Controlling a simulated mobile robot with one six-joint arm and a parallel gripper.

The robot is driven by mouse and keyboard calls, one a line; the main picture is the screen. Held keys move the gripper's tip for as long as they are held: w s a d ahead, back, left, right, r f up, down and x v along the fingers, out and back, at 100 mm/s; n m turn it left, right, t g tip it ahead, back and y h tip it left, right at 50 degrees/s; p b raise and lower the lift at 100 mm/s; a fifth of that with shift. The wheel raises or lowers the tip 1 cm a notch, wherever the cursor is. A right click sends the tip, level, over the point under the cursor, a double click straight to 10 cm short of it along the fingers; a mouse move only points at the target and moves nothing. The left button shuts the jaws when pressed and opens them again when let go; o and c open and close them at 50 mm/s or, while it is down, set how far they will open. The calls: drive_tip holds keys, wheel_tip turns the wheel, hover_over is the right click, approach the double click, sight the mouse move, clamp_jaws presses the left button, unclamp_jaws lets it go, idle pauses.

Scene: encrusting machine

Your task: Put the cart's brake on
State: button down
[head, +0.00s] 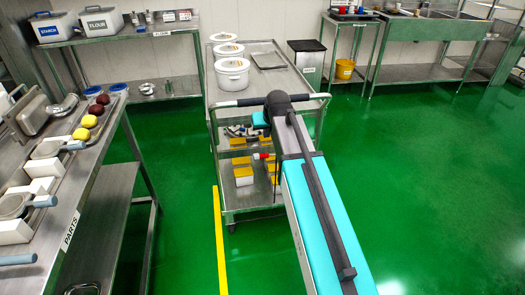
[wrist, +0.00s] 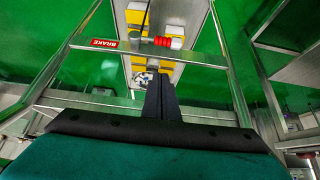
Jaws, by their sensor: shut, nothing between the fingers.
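The cart (head: 212,135) stands in the middle of the head view, its push handle toward me. In the wrist view a red BRAKE label (wrist: 104,43) sits on the cart's cross rail. Beside it, the brake lever (wrist: 163,41), with a red ribbed grip and pale end, points right along the rail. The lever's red part also shows small in the head view (head: 264,156). My gripper (wrist: 160,78) is shut and empty, its dark fingers pointing toward the rail, apparently short of the lever. In the head view my arm hides the fingers.
White buckets (head: 232,74) and a tray (head: 269,61) are on the cart's top; yellow-lidded boxes (head: 243,175) are below. A parts table (head: 75,190) stands left. A yellow floor line (head: 220,240) runs beside the cart. Green floor (head: 430,180) is open at right.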

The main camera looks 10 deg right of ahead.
hover_over(265, 157)
drive_tip(key=f, duration=0.5)
drive_tip(key=w+f, duration=0.1)
drive_tip(key=f, duration=0.2)
drive_tip(key=shift+a+f, duration=0.1)
drive_tip(key=shift+f, duration=0.25)
drive_tip(key=shift+s+f, duration=0.25)
drive_tip(key=shift+f, duration=0.2)
drive_tip(key=shift+s+f, duration=0.2)
drive_tip(key=shift+f, duration=0.25)
drive_tip(key=shift+s+f, duration=0.15)
drive_tip(key=shift+f, duration=0.75)
drive_tip(key=shift+f, duration=0.15)
